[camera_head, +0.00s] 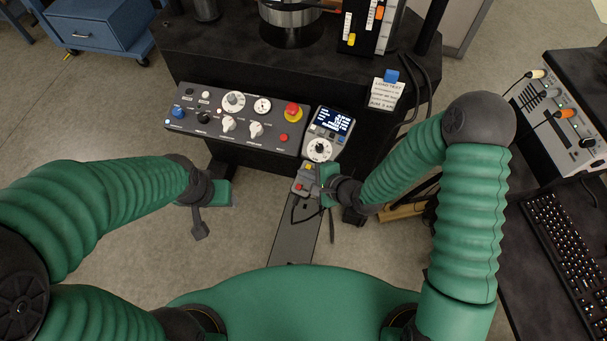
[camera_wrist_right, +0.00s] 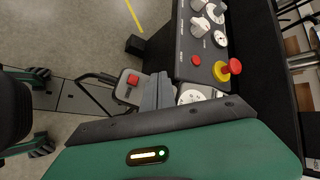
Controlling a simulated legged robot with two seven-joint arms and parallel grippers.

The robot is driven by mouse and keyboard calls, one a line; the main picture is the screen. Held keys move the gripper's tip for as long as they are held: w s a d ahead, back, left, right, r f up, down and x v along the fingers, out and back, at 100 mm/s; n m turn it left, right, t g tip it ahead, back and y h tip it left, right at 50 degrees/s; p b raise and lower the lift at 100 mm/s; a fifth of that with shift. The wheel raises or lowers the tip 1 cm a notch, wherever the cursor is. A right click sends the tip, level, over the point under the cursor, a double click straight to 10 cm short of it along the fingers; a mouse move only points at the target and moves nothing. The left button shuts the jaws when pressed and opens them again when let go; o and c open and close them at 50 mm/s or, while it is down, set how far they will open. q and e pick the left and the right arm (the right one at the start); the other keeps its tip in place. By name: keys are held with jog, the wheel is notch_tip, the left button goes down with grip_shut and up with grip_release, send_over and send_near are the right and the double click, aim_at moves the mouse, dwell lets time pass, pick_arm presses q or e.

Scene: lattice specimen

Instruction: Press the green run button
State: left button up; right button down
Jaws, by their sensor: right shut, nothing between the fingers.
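A small grey control box (camera_head: 305,177) stands below the main panel, with a yellow button (camera_head: 309,167) and a red button (camera_head: 298,187) on it. In the wrist view the box (camera_wrist_right: 128,92) shows its red button (camera_wrist_right: 133,79). I cannot make out a green button clearly; part of the box is hidden by my right gripper. My right gripper (camera_head: 316,190) is shut and empty, over or beside the box's right side; contact cannot be told. Its closed fingers also show in the wrist view (camera_wrist_right: 158,92). My left gripper (camera_head: 200,228) hangs away to the left, its jaws unclear.
The main panel (camera_head: 237,118) has knobs, gauges and a red mushroom stop button (camera_head: 292,112). A display unit with a dial (camera_head: 319,149) adjoins it on the right. Black cables (camera_head: 424,80) hang at the machine's right. A keyboard (camera_head: 570,240) lies far right. Floor is clear at left.

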jog(key=shift+r, duration=0.1)
jog(key=r+p, duration=0.2)
jog(key=s+r+p, duration=0.1)
jog(key=r+p, duration=0.1)
jog(key=shift+s+a+r+p, duration=0.1)
jog(key=shift+a+r+p, duration=0.1)
jog(key=shift+r+p, duration=0.15)
jog(key=shift+d, duration=0.1)
dwell(0.6)
jog(key=s+d+r+n+g+h, duration=0.1)
jog(key=d+r+n+g+h, duration=0.2)
jog(key=d+n, duration=0.5)
jog(key=s+d+r+n+g+h, duration=0.1)
jog(key=s+d+r+n+h, duration=0.3)
jog(key=s+d+r, duration=0.5)
jog(key=shift+s+d+n+g, duration=0.4)
jog(key=shift+s+d+n, duration=0.55)
jog(key=shift+d+n, duration=0.2)
